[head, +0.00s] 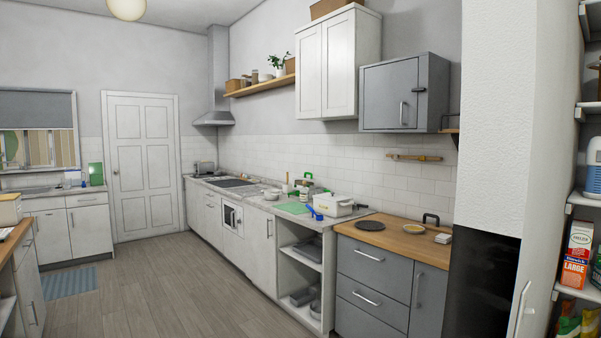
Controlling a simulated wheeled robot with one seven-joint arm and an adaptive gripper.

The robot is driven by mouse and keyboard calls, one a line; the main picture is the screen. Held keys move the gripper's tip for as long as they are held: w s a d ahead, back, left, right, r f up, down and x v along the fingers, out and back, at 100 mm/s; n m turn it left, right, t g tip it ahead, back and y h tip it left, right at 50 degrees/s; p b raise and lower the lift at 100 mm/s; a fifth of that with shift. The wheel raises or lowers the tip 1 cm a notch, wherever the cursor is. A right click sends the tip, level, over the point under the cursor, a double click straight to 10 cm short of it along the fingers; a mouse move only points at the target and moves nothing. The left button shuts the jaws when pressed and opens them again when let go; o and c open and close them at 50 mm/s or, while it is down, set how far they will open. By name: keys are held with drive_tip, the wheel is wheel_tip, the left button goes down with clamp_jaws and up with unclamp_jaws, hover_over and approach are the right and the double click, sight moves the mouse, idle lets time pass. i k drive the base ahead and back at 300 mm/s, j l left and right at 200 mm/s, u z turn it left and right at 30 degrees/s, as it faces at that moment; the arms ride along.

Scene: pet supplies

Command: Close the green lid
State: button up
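I cannot make out a green lid for certain. A green upright box or panel (96,174) stands on the far left counter. My gripper is not in view.
A wood-topped grey drawer unit (375,285) stands at the right, bearing a black round plate (370,225) and a yellowish dish (414,229). A white wall (505,120) and stocked shelves close the right side.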

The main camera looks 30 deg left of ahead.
sight(95, 168)
drive_tip(key=u, duration=2.25)
drive_tip(key=i, duration=10.9)
drive_tip(key=l+z, duration=0.05)
drive_tip(key=l, duration=0.2)
